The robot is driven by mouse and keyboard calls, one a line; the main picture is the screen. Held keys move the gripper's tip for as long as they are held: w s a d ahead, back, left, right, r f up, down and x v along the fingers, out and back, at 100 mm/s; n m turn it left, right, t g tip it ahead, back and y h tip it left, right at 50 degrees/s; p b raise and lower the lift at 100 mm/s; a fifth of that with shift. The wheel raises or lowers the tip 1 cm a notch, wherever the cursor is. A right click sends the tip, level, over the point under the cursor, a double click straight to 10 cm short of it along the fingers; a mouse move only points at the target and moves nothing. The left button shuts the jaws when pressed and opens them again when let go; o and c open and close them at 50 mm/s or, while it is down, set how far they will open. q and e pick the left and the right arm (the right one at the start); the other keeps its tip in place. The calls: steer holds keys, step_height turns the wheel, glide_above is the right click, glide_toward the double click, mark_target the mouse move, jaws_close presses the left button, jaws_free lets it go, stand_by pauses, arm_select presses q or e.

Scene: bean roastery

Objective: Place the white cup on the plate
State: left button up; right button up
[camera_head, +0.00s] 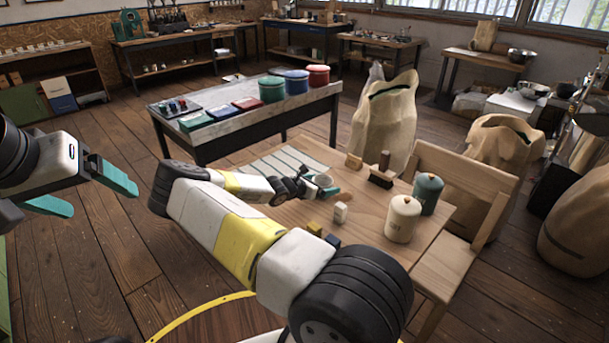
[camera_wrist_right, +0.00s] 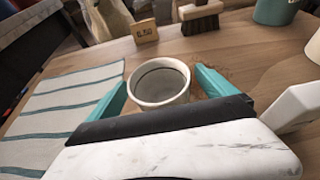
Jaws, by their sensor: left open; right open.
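The white cup (camera_head: 323,181) stands on the wooden table; in the right wrist view it is the round white cup (camera_wrist_right: 158,84), upright, with its opening showing. My right gripper (camera_head: 319,188) is open around it, with one teal finger on each side in the wrist view (camera_wrist_right: 160,92). Contact between fingers and cup cannot be told. My left gripper (camera_head: 103,200) is open and empty, over the floor at the left. I cannot make out a plate in either view; my right arm covers part of the table.
A striped cloth (camera_head: 280,164) lies left of the cup. A chair (camera_head: 462,190) is at the table's right.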

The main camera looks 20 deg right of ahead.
steer(key=c, duration=1.9)
